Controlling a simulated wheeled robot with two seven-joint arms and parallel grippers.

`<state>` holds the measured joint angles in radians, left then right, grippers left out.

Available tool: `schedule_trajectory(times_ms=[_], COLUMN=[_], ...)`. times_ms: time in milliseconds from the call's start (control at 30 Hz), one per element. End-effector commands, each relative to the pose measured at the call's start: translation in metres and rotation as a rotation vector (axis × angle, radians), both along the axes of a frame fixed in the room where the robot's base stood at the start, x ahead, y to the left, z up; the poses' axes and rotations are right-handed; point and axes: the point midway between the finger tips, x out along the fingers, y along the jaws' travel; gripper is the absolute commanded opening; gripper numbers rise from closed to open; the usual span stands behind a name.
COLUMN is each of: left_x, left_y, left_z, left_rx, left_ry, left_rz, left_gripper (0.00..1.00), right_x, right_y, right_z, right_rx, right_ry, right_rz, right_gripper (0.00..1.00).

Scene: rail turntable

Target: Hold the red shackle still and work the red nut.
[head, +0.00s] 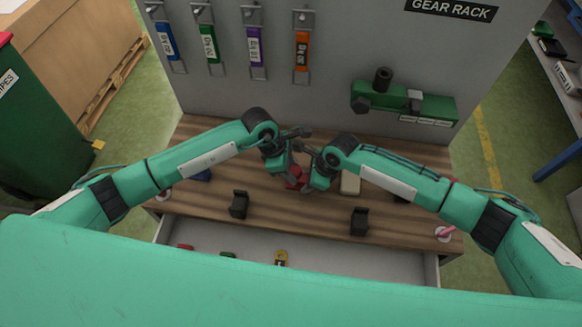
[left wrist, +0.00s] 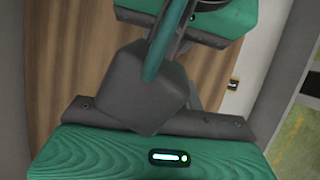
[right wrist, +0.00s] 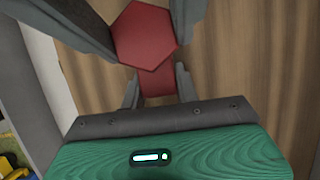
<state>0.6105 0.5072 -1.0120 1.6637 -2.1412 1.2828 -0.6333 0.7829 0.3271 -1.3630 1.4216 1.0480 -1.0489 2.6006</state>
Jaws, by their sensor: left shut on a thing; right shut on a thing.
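A red hexagonal nut (right wrist: 143,35) shows in the right wrist view, with a red bar of the shackle (right wrist: 157,85) just below it. In the head view this red hardware (head: 297,178) is small and mostly covered by my grippers, low over the bench. My left gripper (head: 289,160) comes from the left; its grey fingers appear to close on either side of the nut. My right gripper (head: 312,172) comes from the right, with its fingers on either side of the red bar. In the left wrist view a grey block hides the nut and shackle.
Two black stands (head: 238,205) (head: 358,222) are on the wooden bench front. A beige block (head: 350,184) stands right of the grippers. An open drawer (head: 330,261) below holds several small items. The grey panel (head: 340,50) behind carries coloured tags and a green tool (head: 430,107).

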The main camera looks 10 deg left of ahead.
Motion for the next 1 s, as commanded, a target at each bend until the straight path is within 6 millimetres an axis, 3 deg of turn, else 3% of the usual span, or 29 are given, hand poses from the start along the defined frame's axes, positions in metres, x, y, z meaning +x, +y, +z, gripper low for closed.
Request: schedule_trajectory(times_ms=[400, 867, 1000], left_x=[-0.0036, -0.0034, -0.0050], left_y=[-0.0004, 0.0000, -0.0012], left_z=[-0.0007, -0.0007, -0.0013], left_rx=[0.001, 0.002, 0.001], left_ry=[0.000, 0.000, 0.000], left_rz=[0.389, 0.458, 0.571], left_gripper=[0.12, 0.12, 0.12], right_x=[-0.0007, -0.0007, -0.0008], right_y=[-0.0007, -0.0007, -0.0007], right_z=[-0.0012, -0.0012, -0.0013], right_rx=[-0.002, -0.002, -0.002], right_ry=[0.002, 0.002, 0.002], right_rz=[0.001, 0.001, 0.001], right_gripper=[0.00, 0.00, 0.00])
